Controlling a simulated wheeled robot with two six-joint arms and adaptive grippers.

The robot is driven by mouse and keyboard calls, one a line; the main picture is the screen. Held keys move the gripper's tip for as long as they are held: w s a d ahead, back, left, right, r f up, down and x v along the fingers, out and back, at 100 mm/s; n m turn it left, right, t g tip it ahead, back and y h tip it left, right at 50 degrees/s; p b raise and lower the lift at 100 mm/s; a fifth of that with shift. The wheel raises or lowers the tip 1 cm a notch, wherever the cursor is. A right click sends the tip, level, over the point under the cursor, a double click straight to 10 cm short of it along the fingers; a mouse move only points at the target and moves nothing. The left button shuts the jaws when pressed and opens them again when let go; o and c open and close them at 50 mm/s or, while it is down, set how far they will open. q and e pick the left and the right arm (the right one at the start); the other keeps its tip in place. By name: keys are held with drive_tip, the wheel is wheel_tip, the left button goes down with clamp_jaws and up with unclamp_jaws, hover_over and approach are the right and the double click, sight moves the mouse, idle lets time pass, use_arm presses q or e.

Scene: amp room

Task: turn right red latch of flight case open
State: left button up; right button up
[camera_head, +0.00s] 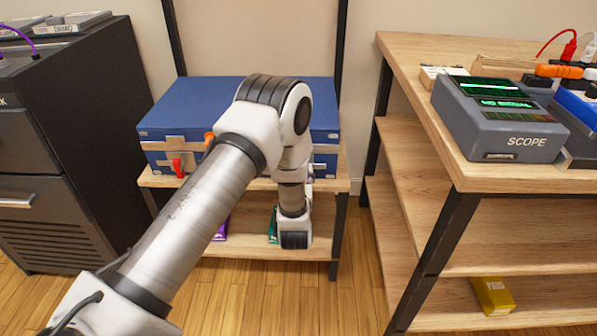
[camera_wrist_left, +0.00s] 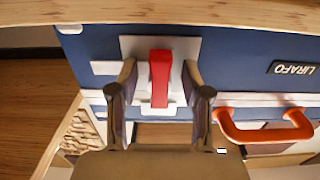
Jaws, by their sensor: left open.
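The blue flight case (camera_head: 185,108) lies on the top of a wooden shelf unit. A red latch (camera_head: 177,167) shows at its left front, and part of an orange handle (camera_head: 208,139) shows beside my arm. My arm hides the case's right front. In the left wrist view, which appears upside down, a red latch (camera_wrist_left: 160,78) on a pale plate (camera_wrist_left: 130,47) stands between the fingers of my left gripper (camera_wrist_left: 159,88). The gripper is open, one finger on each side of the latch. The orange-red handle (camera_wrist_left: 265,128) is to the right there. Contact cannot be told.
The wooden shelf (camera_head: 155,181) edge runs just under the case. A dark cabinet (camera_head: 85,100) stands at left. A wooden bench (camera_head: 420,60) with a grey scope (camera_head: 500,118) stands at right, a yellow box (camera_head: 492,296) low in it. Floor between the units is clear.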

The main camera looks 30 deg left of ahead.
use_arm(q)
drive_tip(key=v, duration=1.1)
drive_tip(key=shift+s, duration=0.4)
drive_tip(key=shift+d, duration=0.1)
